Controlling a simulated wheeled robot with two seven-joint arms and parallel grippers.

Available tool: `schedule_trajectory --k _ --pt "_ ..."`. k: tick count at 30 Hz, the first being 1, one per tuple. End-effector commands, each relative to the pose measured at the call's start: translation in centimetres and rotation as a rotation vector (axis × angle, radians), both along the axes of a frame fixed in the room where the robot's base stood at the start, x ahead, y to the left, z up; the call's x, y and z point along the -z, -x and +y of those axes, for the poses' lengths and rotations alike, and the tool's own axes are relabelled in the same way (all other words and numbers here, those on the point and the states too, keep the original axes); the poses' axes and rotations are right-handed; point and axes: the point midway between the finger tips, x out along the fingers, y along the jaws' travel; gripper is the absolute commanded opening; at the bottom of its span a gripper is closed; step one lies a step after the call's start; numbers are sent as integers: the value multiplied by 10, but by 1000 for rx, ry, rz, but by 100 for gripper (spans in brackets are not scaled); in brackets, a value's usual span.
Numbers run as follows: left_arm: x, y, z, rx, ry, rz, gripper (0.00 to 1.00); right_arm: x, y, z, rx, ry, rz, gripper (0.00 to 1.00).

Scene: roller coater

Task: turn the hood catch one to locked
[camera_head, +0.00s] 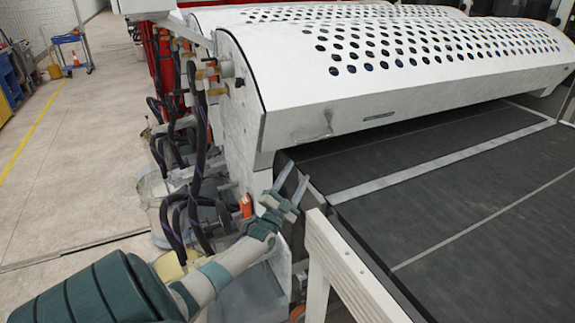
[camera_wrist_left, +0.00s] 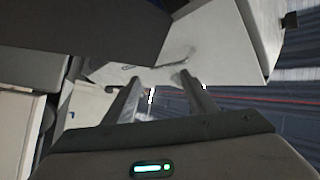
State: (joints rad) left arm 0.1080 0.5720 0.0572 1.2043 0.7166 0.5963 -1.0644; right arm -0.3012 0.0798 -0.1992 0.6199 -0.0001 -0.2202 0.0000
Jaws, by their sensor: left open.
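The white perforated hood (camera_head: 400,60) covers the roller coater. On its front lip, near the left end, is a small grey metal catch (camera_head: 318,132). Its turn position is too small to tell. A similar thin grey part, likely the catch, shows faintly on a pale panel in the left wrist view (camera_wrist_left: 180,60). My left gripper (camera_head: 293,180) is open, with its two fingers apart and nothing between them. It is below and left of the catch, apart from it, near the left end of the belt. The fingers also show in the left wrist view (camera_wrist_left: 158,78). My right gripper is not in view.
A dark conveyor belt (camera_head: 460,190) runs under the hood, with a pale frame rail (camera_head: 345,265) close to my left gripper. Dark hoses (camera_head: 197,150) hang at the machine's left side. The floor (camera_head: 70,180) at left is open, with a blue cart (camera_head: 72,50) far back.

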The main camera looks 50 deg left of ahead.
Motion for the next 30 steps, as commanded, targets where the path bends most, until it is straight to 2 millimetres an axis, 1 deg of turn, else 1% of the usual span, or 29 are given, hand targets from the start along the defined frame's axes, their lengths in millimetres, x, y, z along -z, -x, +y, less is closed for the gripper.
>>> schedule_trajectory --k 1,6,18,24,30 --pt "9 1 1 6 3 23 52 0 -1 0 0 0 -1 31" --pt "37 5 2 28 16 92 52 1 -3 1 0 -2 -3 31" --pt "100 16 -2 65 62 232 52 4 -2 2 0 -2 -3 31" --pt "120 21 -5 77 80 275 52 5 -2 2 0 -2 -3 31" --pt "129 23 -6 81 89 293 52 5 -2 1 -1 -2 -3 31"
